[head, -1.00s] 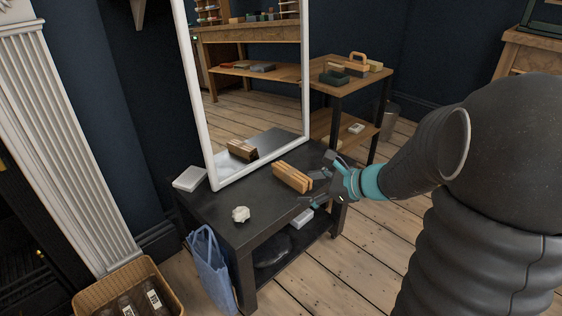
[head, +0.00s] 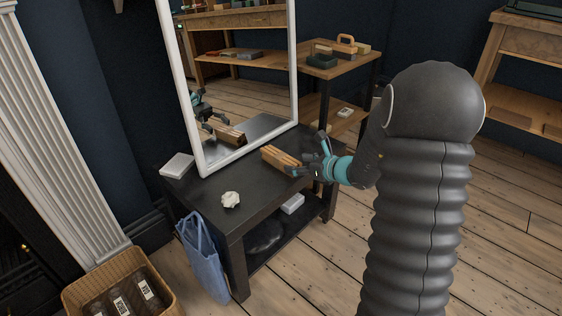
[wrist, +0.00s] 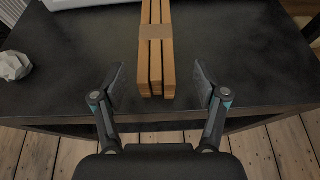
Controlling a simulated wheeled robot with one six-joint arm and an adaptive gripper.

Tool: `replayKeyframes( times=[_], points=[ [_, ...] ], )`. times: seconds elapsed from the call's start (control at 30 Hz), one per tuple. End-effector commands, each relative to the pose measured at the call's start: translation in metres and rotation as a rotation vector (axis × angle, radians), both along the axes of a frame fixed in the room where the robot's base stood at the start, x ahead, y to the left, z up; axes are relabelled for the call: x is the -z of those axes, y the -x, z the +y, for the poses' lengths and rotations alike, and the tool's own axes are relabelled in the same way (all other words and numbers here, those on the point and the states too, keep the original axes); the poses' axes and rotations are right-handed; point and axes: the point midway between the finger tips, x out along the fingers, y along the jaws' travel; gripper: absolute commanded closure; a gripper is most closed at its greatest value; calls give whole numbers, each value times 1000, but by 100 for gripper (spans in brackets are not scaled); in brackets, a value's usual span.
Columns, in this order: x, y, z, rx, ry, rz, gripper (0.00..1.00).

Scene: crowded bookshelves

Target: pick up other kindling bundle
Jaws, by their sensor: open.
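The kindling bundle (head: 281,158) is a set of light wooden sticks with a band around it. It lies on the black table (head: 240,178) in front of the mirror. In the wrist view the bundle (wrist: 156,45) points away from me, its near end close to the line between my fingertips. My gripper (head: 308,158) is open at the bundle's right end. In the wrist view the open fingers (wrist: 158,90) stand to either side of that end, with a gap on both sides.
A white-framed mirror (head: 200,120) stands behind the bundle and reflects it and my gripper. A crumpled white ball (head: 231,200) and a white box (head: 177,165) are on the tabletop. A blue bag (head: 203,262) hangs at the table's front left. A basket (head: 122,262) stands lower left.

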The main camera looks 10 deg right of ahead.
Motion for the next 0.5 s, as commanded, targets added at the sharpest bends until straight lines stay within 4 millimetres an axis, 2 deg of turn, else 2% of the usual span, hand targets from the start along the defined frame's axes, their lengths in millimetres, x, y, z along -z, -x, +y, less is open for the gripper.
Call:
replayKeyframes(
  times=[0.23, 0.5],
  points=[
    [6, -10, 10, -2, -1, 0, 27],
    [18, -37, 30, -2, 0, 0, 27]
  ],
)
